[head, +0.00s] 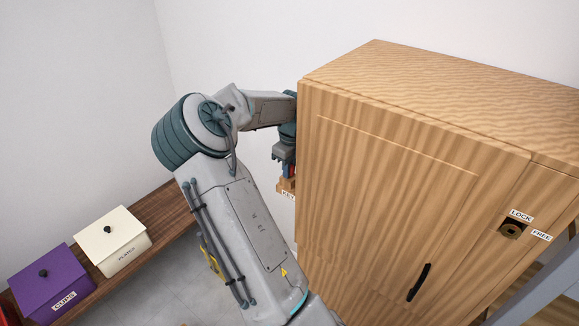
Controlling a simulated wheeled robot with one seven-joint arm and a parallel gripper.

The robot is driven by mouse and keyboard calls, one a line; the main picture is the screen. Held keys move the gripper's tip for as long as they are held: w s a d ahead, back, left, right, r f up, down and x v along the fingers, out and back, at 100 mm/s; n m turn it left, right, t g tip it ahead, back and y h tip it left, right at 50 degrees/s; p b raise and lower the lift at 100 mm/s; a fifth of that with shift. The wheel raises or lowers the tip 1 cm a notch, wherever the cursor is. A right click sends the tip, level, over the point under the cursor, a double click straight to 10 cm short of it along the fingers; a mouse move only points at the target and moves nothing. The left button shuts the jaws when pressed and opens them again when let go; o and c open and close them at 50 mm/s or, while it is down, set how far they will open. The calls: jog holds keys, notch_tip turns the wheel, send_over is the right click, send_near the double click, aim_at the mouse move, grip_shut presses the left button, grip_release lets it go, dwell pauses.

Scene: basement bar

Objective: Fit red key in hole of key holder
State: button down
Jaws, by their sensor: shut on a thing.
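My gripper (285,164) is at the left side of the wooden cabinet, partly hidden behind the cabinet's edge. It is shut on the red key (290,171), of which only a small red patch shows. Just below is a small wooden key holder (286,185) with a white label that seems to begin "KEY". The cabinet edge cuts off its right part. The hole is not visible, and I cannot tell whether the key touches the holder or is in it.
The tall wooden cabinet (390,170) fills the right, with a black handle (419,282) and a lock (512,229) labelled LOCK and FREE. A brown shelf (160,215) at left bears a cream box (112,240) and a purple CUPS box (62,284).

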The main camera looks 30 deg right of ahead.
jog(key=c, duration=1.3)
grip_release()
jog(key=shift+c, duration=0.2)
notch_tip(320, 180, up, 14)
jog(key=b, duration=0.1)
jog(key=shift+s+d+b, duration=0.15)
jog(key=shift+s+b, duration=0.2)
jog(key=shift+s, duration=0.05)
jog(key=shift+f, duration=0.15)
